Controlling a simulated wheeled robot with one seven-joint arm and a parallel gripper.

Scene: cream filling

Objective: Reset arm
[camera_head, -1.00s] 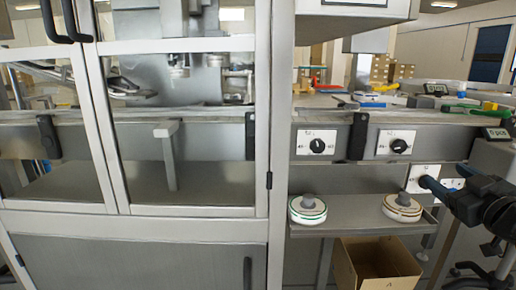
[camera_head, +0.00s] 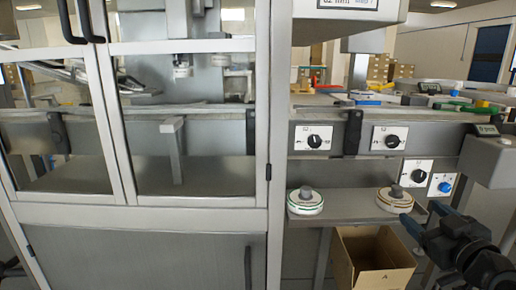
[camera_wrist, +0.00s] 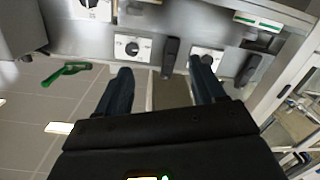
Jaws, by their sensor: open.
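My gripper (camera_head: 426,217) is at the lower right of the head view, below the lower control panel and apart from it. Its two dark blue fingers are spread with nothing between them. The open fingers also show in the wrist view (camera_wrist: 160,68), with part of the machine front beyond them. The lower panel carries a black dial (camera_head: 418,172) and a blue knob (camera_head: 445,187), both uncovered. Two more black dials (camera_head: 314,141) (camera_head: 392,141) sit on the upper panel.
An open cardboard box (camera_head: 372,262) stands below. A glass-doored cabinet (camera_head: 140,219) fills the left. A grey box with a display (camera_head: 490,160) juts out at the right, above my arm.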

